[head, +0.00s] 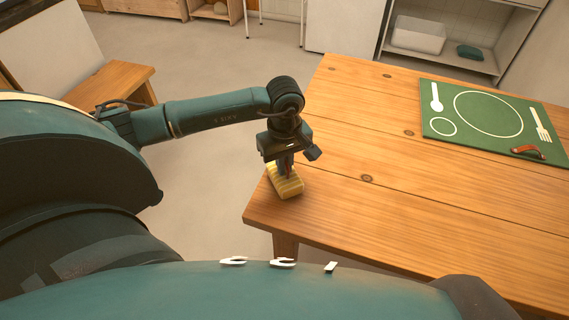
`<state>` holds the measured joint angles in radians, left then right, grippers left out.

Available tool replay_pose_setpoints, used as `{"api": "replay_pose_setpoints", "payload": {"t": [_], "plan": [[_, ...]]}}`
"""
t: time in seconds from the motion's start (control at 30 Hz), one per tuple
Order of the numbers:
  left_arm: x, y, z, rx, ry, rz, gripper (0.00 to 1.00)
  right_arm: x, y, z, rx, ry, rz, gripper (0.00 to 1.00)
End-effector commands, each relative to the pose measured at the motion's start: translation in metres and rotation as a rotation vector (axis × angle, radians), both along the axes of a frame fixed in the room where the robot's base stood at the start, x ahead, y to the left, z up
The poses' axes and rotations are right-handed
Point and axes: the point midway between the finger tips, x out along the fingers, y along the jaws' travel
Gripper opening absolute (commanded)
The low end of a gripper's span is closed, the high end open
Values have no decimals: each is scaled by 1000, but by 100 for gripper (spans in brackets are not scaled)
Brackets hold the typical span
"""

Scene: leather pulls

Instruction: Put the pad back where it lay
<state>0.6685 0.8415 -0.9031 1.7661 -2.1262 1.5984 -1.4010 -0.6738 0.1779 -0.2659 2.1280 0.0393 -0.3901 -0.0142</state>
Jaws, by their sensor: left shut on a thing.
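A yellow block-shaped pad (291,188) is at the near-left corner of the wooden table (340,205). My left gripper (285,170) points down from above and is shut on the pad. The pad's upper middle is partly hidden by the fingers. I cannot tell whether the pad touches the tabletop or is just above it. My right gripper is not in view.
A green placemat (463,150) printed with a plate outline and cutlery lies at the table's far right. A brown leather pull (528,152) is on its near-right part. A shelf behind holds a white bin (418,37) and a dark green item (470,52). The table's middle is clear.

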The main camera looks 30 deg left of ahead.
Motion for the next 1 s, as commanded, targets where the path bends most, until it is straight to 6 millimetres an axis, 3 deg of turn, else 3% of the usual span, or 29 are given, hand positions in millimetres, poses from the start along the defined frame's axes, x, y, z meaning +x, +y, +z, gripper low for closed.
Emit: {"api": "replay_pose_setpoints", "payload": {"t": [0.4, 0.43, 0.7, 1.0], "plan": [[0, 0, -13, 0, -1, -1, 0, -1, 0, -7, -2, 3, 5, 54], [0, 0, -12, 0, -1, -1, 8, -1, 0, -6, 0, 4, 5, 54], [0, 0, -11, 0, -1, -1, 29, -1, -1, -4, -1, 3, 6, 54], [0, 0, -7, 1, -1, -1, 29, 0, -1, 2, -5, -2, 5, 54]]}}
